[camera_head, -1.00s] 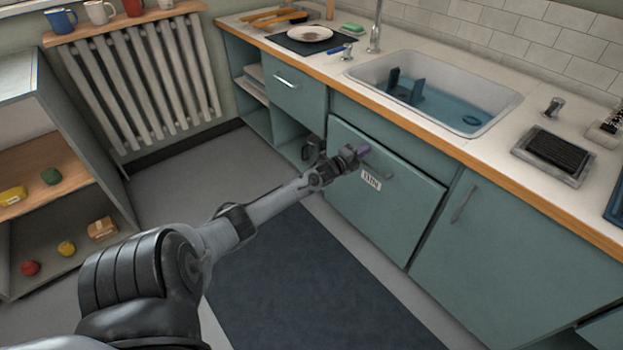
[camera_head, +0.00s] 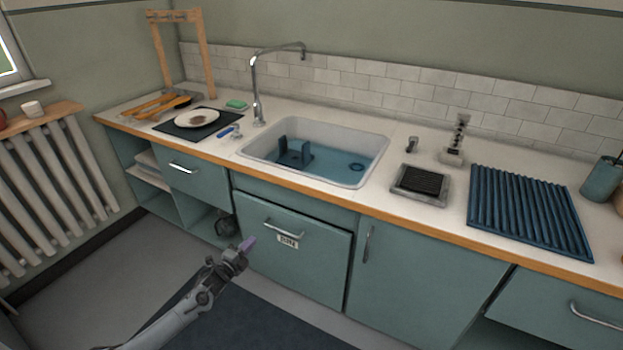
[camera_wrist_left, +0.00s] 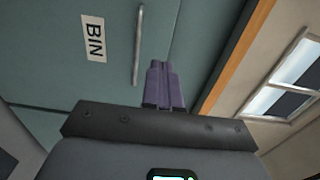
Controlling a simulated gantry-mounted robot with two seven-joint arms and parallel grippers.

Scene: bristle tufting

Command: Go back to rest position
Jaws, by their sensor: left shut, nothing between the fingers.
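My left gripper (camera_head: 247,244) is in the lower left of the head view, in front of the teal cabinet under the sink. Its purple fingers are shut with nothing between them; they also show in the left wrist view (camera_wrist_left: 165,84). The bin front (camera_head: 300,262), with a metal handle (camera_head: 283,230) and a BIN label (camera_head: 288,241), is just right of the fingers, and its top edge looks tilted out a little. In the wrist view the BIN label (camera_wrist_left: 94,38) and handle (camera_wrist_left: 138,45) show left of the fingers, apart from them. My right gripper is not in view.
The sink (camera_head: 318,152) holds blue water and a dark blue rack. On the worktop are a plate (camera_head: 197,118), a green sponge (camera_head: 237,104), a ribbed blue mat (camera_head: 528,210) and a dark-topped tray (camera_head: 421,185). A radiator (camera_head: 55,185) stands at left.

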